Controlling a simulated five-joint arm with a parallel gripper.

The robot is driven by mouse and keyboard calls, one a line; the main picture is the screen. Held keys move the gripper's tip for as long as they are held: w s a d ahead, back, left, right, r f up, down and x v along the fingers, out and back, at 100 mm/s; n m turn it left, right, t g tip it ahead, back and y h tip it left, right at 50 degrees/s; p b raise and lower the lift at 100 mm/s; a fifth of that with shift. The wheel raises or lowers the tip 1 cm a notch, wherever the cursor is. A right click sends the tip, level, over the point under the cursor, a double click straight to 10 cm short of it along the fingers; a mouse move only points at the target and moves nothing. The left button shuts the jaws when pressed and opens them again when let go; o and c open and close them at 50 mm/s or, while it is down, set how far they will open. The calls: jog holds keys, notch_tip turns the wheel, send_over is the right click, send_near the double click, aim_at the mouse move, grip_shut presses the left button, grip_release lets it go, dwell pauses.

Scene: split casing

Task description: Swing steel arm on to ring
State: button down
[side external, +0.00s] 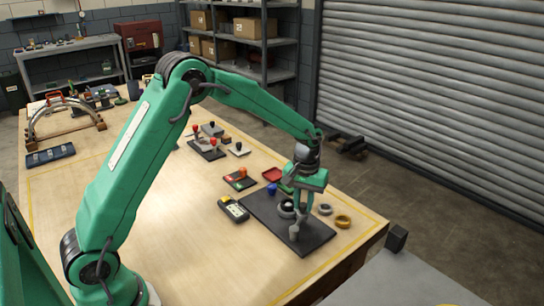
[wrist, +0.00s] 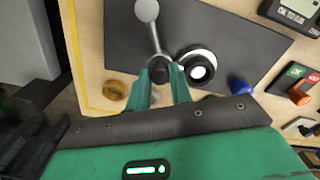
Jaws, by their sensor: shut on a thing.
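The steel arm (wrist: 153,32) is a thin grey rod with a round grey end, lying over the dark plate (wrist: 240,35). In the wrist view my gripper (wrist: 161,75) is shut on the dark knob at its near end. In the side view the round end of the steel arm (side external: 294,233) shows below my gripper (side external: 299,211). A black ring with a white centre (wrist: 198,65) sits on the plate, just right of my fingers; it also shows in the side view (side external: 286,209), partly hidden by my gripper. I cannot tell whether the arm touches it.
A brass ring (side external: 343,221) and a small grey ring (side external: 325,209) lie beside the plate. A blue knob (wrist: 239,87), a dark meter (side external: 233,208) and a red tray (side external: 272,175) are close by.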

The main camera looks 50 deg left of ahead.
aim_at(302, 205)
jog(key=c, duration=1.3)
grip_release()
jog(key=shift+o, duration=0.2)
jog(key=shift+r, duration=0.15)
jog(key=shift+a+r, duration=0.1)
jog(key=shift+r, duration=3.7)
jog(key=shift+s+r, duration=0.25)
jog(key=shift+r, duration=0.15)
jog(key=s+r+m+t, duration=0.2)
jog(key=s+r, duration=0.4)
jog(key=s, duration=0.4)
jog(key=s+r+m+t, duration=0.2)
jog(key=s+r, duration=0.4)
jog(key=s, duration=0.4)
jog(key=s+f+m+t, duration=0.1)
jog(key=s+f, duration=0.1)
jog(key=s, duration=0.5)
jog(key=shift+s+a+m+t, duration=0.3)
jog(key=shift+a, duration=0.1)
